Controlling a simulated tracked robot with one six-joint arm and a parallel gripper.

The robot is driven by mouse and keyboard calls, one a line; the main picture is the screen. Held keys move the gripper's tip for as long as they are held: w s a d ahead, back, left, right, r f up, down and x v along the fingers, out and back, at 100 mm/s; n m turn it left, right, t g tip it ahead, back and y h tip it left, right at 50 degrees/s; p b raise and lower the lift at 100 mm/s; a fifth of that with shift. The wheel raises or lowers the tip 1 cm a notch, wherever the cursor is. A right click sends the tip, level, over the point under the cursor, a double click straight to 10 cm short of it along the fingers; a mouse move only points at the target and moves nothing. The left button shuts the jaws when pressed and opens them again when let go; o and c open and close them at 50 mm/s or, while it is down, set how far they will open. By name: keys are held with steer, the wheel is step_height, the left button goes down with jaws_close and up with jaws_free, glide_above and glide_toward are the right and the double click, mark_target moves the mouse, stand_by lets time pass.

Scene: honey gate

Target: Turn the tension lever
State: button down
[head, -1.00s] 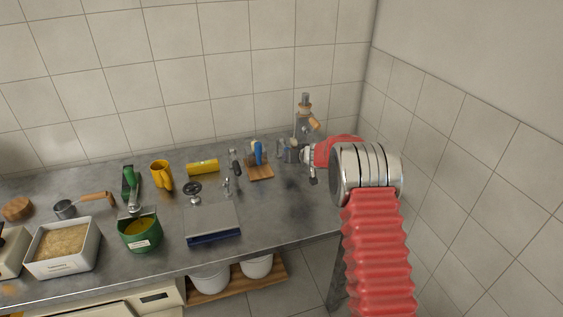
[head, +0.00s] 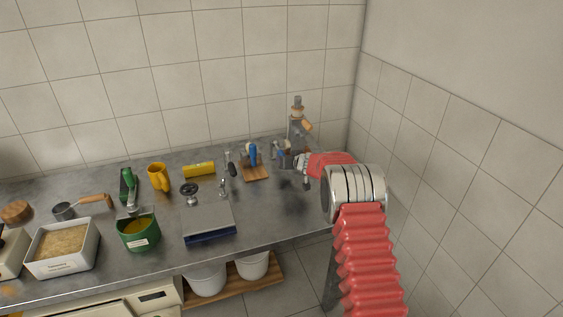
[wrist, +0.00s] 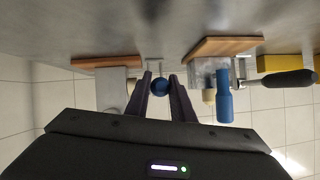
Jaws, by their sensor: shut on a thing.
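A small dark blue round knob (wrist: 160,87) shows in the wrist view, in front of a thin metal bracket. It appears to be the end of the tension lever, most of which is hidden. My gripper (wrist: 160,83) has its two dark fingers on either side of the knob and is shut on it. In the head view my gripper (head: 284,161) reaches left from the red arm, low over the back right of the counter. The knob is too small and covered to make out there.
A wooden board (head: 255,173) with a blue-handled tool (head: 253,154) stands left of my gripper. A corked bottle (head: 297,127) stands behind it. A scale (head: 208,219), a yellow cylinder (head: 199,170) and a green pot (head: 138,237) are farther left. The right wall is close.

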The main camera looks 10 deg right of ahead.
steer(key=c, duration=1.8)
jaws_free()
steer(key=shift+s+d+f, duration=0.1)
steer(key=shift+d+f, duration=0.35)
steer(key=shift+o, duration=1.3)
steer(key=shift+a+r, duration=0.1)
steer(key=shift+a, duration=0.1)
steer(key=shift+a+r, duration=0.1)
steer(key=shift+a, duration=0.05)
steer(key=shift+r, duration=0.1)
steer(key=v, duration=1.3)
steer(key=shift+s, duration=0.3)
steer(key=shift+r, duration=0.1)
steer(key=shift+m, duration=0.3)
